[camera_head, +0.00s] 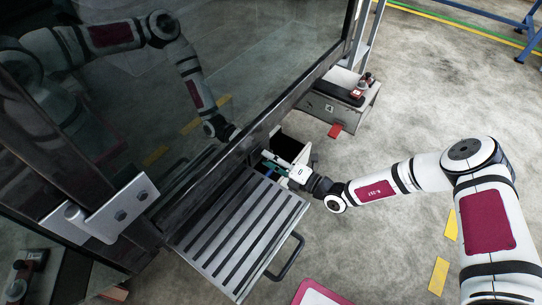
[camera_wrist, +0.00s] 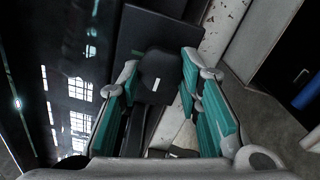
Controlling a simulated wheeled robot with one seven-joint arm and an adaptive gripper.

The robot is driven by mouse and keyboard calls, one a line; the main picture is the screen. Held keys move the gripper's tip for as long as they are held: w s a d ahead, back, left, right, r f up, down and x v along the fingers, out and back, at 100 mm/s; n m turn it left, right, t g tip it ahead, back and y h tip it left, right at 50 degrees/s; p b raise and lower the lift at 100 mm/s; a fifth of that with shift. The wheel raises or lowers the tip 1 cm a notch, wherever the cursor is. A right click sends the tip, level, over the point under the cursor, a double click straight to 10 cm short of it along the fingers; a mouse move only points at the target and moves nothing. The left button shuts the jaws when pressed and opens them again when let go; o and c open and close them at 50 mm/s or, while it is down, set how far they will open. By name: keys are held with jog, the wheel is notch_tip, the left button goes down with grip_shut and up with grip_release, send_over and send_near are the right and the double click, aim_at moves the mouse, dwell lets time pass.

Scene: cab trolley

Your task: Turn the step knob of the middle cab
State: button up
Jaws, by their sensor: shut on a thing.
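The middle cab (camera_head: 110,85) has dark glass that mirrors my arm. Its ribbed metal step (camera_head: 236,232) sticks out below the glass. My gripper (camera_head: 271,164) is at the cab's lower edge, just beyond the far end of the step. In the wrist view, the teal finger pads of my gripper (camera_wrist: 160,92) stand on both sides of a dark rounded knob (camera_wrist: 158,70) with a small white mark. The fingers are shut on this knob. In the head view the knob is hidden by the gripper and cannot be made out.
A dark handle loop (camera_head: 290,258) projects from the step's right side. A grey box (camera_head: 332,106) with a red-topped part stands farther back along the cab. A metal bracket (camera_head: 112,208) is at the near left. The concrete floor right of the step is mostly clear.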

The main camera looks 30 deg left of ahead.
jog(key=n+p, duration=0.1)
jog(key=n, duration=0.2)
jog(key=n+p, duration=0.2)
jog(key=n, duration=0.2)
jog(key=n+p, duration=0.2)
jog(key=n, duration=0.2)
jog(key=shift+w+f, duration=0.15)
jog(key=shift+f, duration=0.1)
jog(key=shift+n, duration=0.3)
jog(key=o, duration=1.2)
jog(key=shift+d, duration=0.1)
jog(key=d, duration=0.8)
jog(key=s+d, duration=0.1)
jog(key=d, duration=0.3)
